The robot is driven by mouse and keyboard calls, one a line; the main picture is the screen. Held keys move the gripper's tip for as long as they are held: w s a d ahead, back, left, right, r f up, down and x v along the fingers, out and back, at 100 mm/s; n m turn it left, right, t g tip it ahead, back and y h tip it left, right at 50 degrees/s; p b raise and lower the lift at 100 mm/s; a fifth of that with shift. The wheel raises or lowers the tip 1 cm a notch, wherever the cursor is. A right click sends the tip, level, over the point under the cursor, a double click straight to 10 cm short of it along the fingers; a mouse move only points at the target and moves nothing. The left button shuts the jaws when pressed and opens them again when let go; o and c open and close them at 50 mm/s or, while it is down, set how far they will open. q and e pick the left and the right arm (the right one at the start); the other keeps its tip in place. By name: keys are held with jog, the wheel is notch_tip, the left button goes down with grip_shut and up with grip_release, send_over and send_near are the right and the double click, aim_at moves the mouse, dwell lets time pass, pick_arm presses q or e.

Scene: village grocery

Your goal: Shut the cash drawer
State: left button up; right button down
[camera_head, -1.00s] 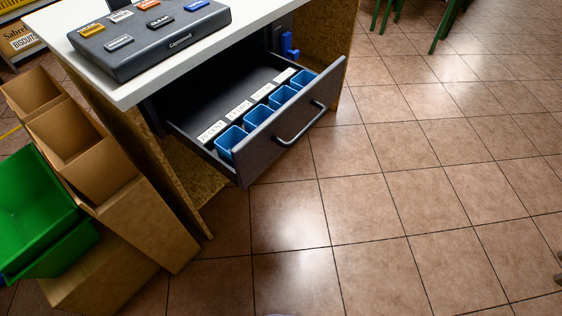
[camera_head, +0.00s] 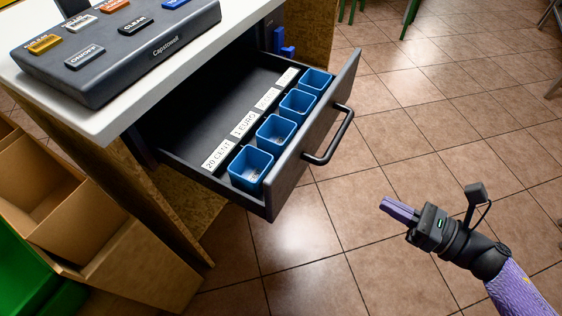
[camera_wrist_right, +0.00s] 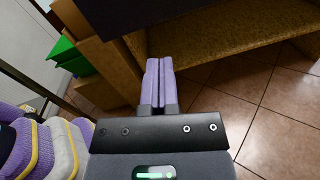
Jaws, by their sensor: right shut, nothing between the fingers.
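The dark grey cash drawer (camera_head: 290,185) stands pulled out from under the white counter in the head view. It has a black bar handle (camera_head: 333,140) on its front. Inside are several blue coin cups (camera_head: 250,170) with white labels beside them. My right gripper (camera_head: 384,204) is to the right of the drawer and nearer to me, apart from the handle, over the floor. Its purple fingers (camera_wrist_right: 160,82) are together and empty in the right wrist view. A dark panel, perhaps the drawer, shows at the top of that view. My left gripper is not in view.
The counter (camera_head: 110,122) carries a grey key panel (camera_head: 130,55) at the upper left. Cardboard boxes (camera_head: 40,190) and a green crate (camera_head: 20,275) stand at the lower left. Tiled floor (camera_head: 430,130) is clear to the right. Green chair legs show at the back.

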jog(key=a+r+n+g+y, duration=0.1)
jog(key=a+n, duration=0.1)
jog(key=n, duration=0.1)
jog(key=b, duration=0.2)
send_near(301, 167)
jog(key=x, duration=0.7)
jog(key=shift+a+r, duration=0.15)
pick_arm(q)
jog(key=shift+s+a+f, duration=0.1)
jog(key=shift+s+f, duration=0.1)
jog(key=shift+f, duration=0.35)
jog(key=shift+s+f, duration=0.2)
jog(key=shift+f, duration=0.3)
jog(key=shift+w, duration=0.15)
